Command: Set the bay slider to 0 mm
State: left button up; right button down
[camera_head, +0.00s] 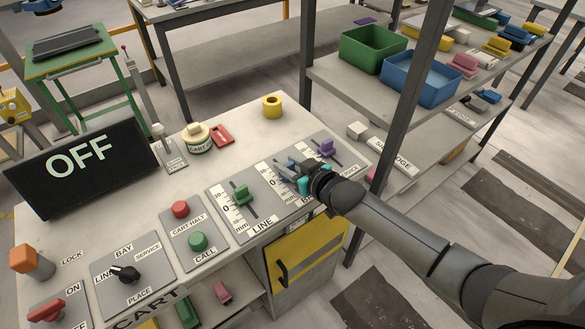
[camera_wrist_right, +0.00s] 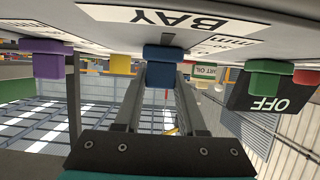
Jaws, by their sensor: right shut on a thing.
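The bay slider's blue knob (camera_wrist_right: 163,66) is between the two fingers of my right gripper (camera_wrist_right: 161,75) in the right wrist view, which is upside down. The "BAY" label (camera_wrist_right: 168,20) shows on the panel there. In the head view my right gripper (camera_head: 290,166) is over the middle slider plate and largely covers the knob and its slot. The bay scale (camera_head: 265,175) is partly visible, but I cannot read the knob's exact setting. My left gripper is not in view.
The line slider's green knob (camera_head: 242,194) is to the left and the service slider's purple knob (camera_head: 326,148) to the right. A shelf post (camera_head: 408,105) rises right of the panel. A screen (camera_head: 82,166) reads "OFF".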

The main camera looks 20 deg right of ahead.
jog(key=shift+w+a, duration=0.15)
jog(key=shift+w, duration=0.1)
jog(key=shift+c, duration=2.4)
grip_release()
jog(key=p+v, duration=0.3)
jog(key=v, duration=1.2)
jog(key=shift+s, duration=0.1)
